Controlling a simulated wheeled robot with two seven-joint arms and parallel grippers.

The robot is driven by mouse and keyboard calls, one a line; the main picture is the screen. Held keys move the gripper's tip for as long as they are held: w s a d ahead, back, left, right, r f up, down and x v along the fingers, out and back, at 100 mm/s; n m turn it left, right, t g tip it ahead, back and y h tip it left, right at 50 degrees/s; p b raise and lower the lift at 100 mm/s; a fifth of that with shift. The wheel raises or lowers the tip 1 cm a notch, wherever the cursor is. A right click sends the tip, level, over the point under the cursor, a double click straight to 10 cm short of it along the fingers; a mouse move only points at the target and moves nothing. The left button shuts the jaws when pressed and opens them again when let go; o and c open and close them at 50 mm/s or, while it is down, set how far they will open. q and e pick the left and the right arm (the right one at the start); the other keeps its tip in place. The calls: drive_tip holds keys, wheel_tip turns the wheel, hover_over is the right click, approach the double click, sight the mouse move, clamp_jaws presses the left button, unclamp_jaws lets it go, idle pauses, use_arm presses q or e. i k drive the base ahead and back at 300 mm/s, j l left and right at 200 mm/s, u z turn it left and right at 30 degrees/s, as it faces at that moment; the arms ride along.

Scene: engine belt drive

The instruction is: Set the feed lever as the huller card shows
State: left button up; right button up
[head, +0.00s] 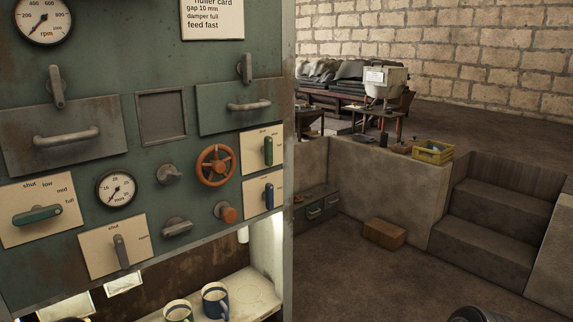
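The huller card (212,20) at the top of the green panel (150,60) reads gap 10 mm, damper full, feed fast; its top edge is cut off. On the right of the panel, a plate holds an upright green lever (268,151), and a plate below it holds an upright blue lever (269,196). Their small markings are too small to read, so I cannot tell which is the feed lever. At the lower left, a green lever (38,214) lies nearly level on a plate marked shut, low, mid, full. Neither gripper is in view.
The panel also carries a grey lever (121,251), an orange handwheel (215,165), an orange knob (226,212), an rpm gauge (43,20) and a mm gauge (117,188). Mugs (214,299) stand on a shelf below. Open floor (370,280) and steps (495,215) lie right.

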sight(267, 149)
drive_tip(key=i+l+u, duration=0.1)
drive_tip(key=l, duration=0.35)
drive_tip(key=i+l, duration=0.25)
drive_tip(key=l, duration=0.2)
drive_tip(key=i+l+u, duration=0.15)
drive_tip(key=l, duration=0.3)
drive_tip(key=i+l, duration=0.15)
drive_tip(key=l, duration=0.3)
drive_tip(key=i+l+u, duration=0.15)
drive_tip(key=l, duration=0.3)
drive_tip(key=i+l+u, duration=0.1)
drive_tip(key=l, duration=0.4)
drive_tip(key=i+l, duration=0.1)
drive_tip(key=l, duration=0.4)
drive_tip(key=i+l+u, duration=0.15)
drive_tip(key=l, duration=0.35)
